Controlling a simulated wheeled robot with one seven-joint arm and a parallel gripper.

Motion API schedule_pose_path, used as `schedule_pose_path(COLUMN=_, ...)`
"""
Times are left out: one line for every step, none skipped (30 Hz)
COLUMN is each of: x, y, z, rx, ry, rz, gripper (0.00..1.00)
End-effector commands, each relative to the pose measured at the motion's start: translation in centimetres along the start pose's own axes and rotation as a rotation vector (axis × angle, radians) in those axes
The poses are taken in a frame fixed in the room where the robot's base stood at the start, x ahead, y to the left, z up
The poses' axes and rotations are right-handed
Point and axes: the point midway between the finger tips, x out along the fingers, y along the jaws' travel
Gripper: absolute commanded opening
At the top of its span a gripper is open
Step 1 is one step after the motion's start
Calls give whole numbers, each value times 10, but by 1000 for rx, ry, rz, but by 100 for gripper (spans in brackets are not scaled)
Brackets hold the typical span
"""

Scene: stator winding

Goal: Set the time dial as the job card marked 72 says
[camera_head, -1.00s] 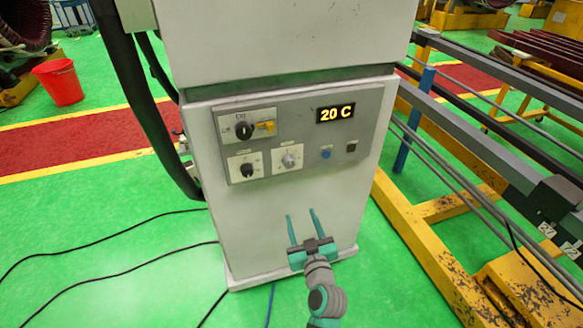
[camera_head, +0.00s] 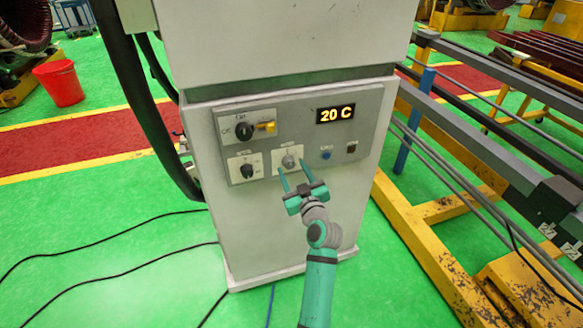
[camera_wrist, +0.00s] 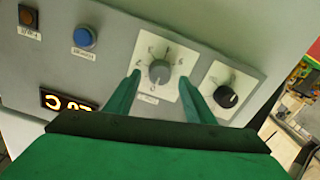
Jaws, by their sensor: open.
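A grey knob (camera_head: 289,161) on a white square plate sits low in the middle of the control panel (camera_head: 360,110). It also shows in the wrist view (camera_wrist: 160,71), with numbers around it. A black knob (camera_head: 247,171) on its own white plate is to its left; in the wrist view this knob (camera_wrist: 226,97) is at the right. The small labels are too blurred to read, so I cannot tell which is the time dial. My gripper (camera_head: 292,167) is open, its fingertips just below and either side of the grey knob.
The display (camera_head: 336,114) reads 20 C. A blue button (camera_head: 326,154) and a dark square button (camera_head: 351,147) are to the right. A yellow-framed rack (camera_head: 425,235) stands right of the cabinet.

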Motion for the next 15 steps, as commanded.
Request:
schedule_pose_path(x=7, y=0, z=-1, rx=0, ry=1, rz=0, gripper=49)
schedule_pose_path(x=10, y=0, z=0, rx=0, ry=1, rz=1, gripper=49)
schedule_pose_path(x=13, y=1, z=0, rx=0, ry=1, rz=1, gripper=49)
schedule_pose_path(x=15, y=1, z=0, rx=0, ry=0, rz=1, gripper=49)
schedule_pose_path(x=17, y=0, z=0, rx=0, ry=0, rz=1, gripper=49)
schedule_pose_path(x=19, y=1, z=0, rx=0, ry=0, rz=1, gripper=49)
schedule_pose_path(x=20, y=0, z=0, rx=-1, ry=0, rz=1, gripper=49)
schedule_pose_path(x=21, y=0, z=0, rx=-1, ry=0, rz=1, gripper=49)
schedule_pose_path(x=22, y=0, z=0, rx=-1, ry=0, rz=1, gripper=49)
schedule_pose_path(x=22, y=0, z=0, rx=-1, ry=0, rz=1, gripper=49)
schedule_pose_path(x=22, y=0, z=0, rx=-1, ry=0, rz=1, gripper=49)
schedule_pose_path(x=22, y=0, z=0, rx=-1, ry=0, rz=1, gripper=49)
schedule_pose_path(x=22, y=0, z=0, rx=-1, ry=0, rz=1, gripper=49)
schedule_pose_path(x=22, y=0, z=0, rx=-1, ry=0, rz=1, gripper=49)
schedule_pose_path(x=22, y=0, z=0, rx=-1, ry=0, rz=1, gripper=49)
